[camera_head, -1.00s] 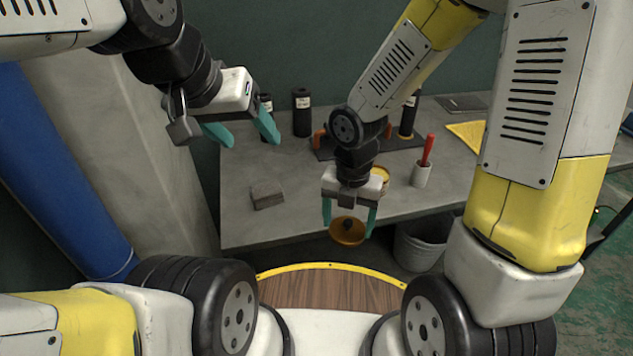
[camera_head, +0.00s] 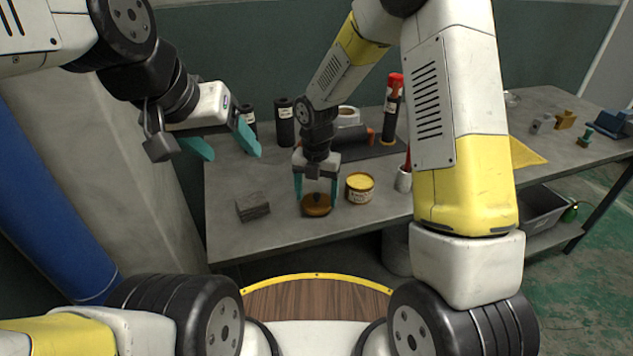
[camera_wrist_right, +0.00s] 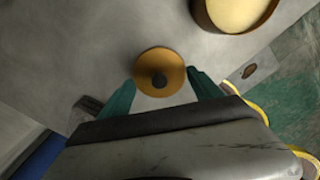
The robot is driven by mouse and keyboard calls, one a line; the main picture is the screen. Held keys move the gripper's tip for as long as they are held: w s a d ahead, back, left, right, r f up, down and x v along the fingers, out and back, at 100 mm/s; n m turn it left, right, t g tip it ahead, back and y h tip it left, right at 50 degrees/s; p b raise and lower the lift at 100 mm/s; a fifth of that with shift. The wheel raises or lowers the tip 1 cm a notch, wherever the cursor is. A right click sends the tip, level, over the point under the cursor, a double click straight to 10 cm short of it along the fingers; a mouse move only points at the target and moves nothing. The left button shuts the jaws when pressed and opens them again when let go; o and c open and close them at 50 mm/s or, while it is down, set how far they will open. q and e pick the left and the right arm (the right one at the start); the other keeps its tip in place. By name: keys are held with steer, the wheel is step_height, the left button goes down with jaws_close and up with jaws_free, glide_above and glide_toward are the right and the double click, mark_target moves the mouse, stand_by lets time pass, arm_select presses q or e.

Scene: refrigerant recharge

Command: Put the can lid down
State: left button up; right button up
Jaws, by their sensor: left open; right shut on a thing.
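The can lid (camera_head: 317,210) is a round orange-brown disc with a dark knob in its middle. It is at the table's front part, and I cannot tell whether it touches the tabletop. My right gripper (camera_head: 317,200) is above it with its teal fingers on either side, shut on the lid's knob. In the right wrist view the lid (camera_wrist_right: 160,72) lies just beyond the fingertips (camera_wrist_right: 160,92). The open yellow can (camera_head: 359,188) stands to the right of the lid. My left gripper (camera_head: 228,148) is open and empty, up at the left.
A grey block (camera_head: 252,206) lies on the table (camera_head: 275,228) left of the lid. Dark cylinders (camera_head: 284,122) stand at the back. A white cup with a red-handled tool (camera_head: 404,180) stands right of the can. Table surface between block and lid is clear.

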steer(key=shift+f, duration=1)
steer(key=o, duration=1.4)
steer(key=shift+f, duration=0.15)
